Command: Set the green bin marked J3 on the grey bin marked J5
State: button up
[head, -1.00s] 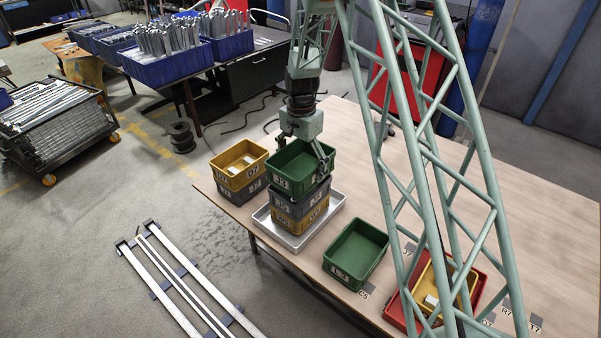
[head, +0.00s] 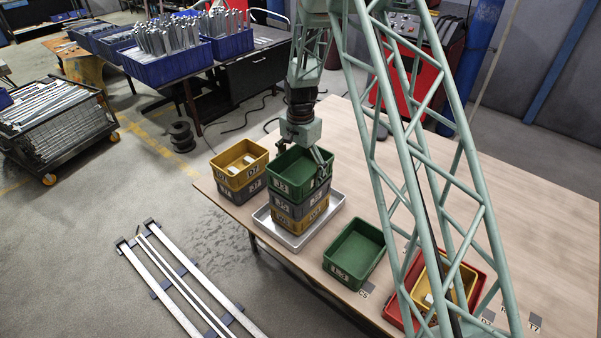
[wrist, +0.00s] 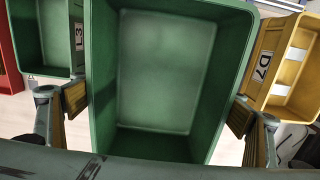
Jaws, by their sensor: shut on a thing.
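The green bin J3 (head: 297,168) is empty and level at the top of a stack in the head view. It fills the middle of the wrist view (wrist: 165,75). The grey bin (head: 301,203), its label too small to read surely, is directly under it, with no clear gap between them. My gripper (wrist: 158,108) is shut on the green bin, with a finger pad against each side. In the head view my gripper (head: 303,158) is over its far part. The green bin's underside is hidden.
A yellow bin (head: 302,220) under the grey one stands in a metal tray (head: 297,241). Close left is a yellow bin D7 (head: 240,161) on a grey bin (head: 240,193). Another green bin (head: 354,252) and a red bin (head: 398,308) holding a yellow bin are right. The table's far right is clear.

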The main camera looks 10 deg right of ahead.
aim_at(301, 178)
jog(key=shift+f+b, duration=0.45)
jog(key=shift+f, duration=0.2)
dwell(0.3)
jog(key=o, duration=0.8)
jog(key=shift+r, duration=0.1)
jog(key=shift+r+p, duration=0.5)
jog(key=shift+r, duration=0.3)
notch_tip(301, 178, up, 11)
jog(key=shift+r, duration=0.2)
